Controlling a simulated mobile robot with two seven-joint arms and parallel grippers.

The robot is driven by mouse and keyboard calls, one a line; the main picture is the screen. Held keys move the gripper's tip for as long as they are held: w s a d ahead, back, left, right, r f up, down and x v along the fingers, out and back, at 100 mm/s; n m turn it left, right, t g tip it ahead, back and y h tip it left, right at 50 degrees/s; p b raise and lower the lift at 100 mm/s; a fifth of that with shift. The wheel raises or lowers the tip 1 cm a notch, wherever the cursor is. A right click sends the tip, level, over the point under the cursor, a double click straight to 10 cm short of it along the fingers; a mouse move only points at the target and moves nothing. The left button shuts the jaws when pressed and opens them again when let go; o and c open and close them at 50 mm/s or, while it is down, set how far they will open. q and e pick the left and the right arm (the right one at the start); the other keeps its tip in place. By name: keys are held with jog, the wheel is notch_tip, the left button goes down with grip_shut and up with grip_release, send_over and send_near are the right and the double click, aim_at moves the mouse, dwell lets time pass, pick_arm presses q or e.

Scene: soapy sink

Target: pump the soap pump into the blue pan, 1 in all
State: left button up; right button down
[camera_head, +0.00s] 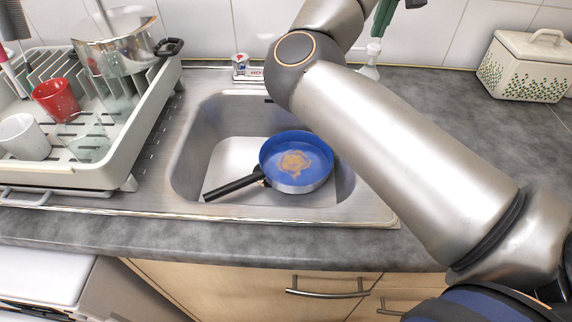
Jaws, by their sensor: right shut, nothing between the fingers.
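The blue pan (321,174) lies in the sink, with a brown stain on its inside and its black handle pointing to the lower left. A small clear-and-white bottle (370,71), which looks like the soap pump, stands on the counter behind the sink's right side. My right forearm hides part of it. The dark green fingers of my right gripper (377,33) are shut and empty, pointing down just above the bottle's top. I cannot tell whether they touch it. My left gripper is not in view.
A white dish rack (125,165) at left holds a red cup (57,100), a white cup (24,137) and a metal pot (115,46). A patterned container (520,68) stands at the back right. My right arm crosses over the sink's right side.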

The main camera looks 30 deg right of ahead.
aim_at(375, 45)
jog(key=shift+f, duration=0.2)
jog(key=shift+f+b, duration=1.05)
jog(key=shift+f, duration=0.3)
jog(key=shift+r, duration=0.1)
jog(key=shift+r+p, duration=1.25)
jog(key=shift+r, duration=0.1)
notch_tip(375, 45, up, 6)
jog(key=p, duration=0.5)
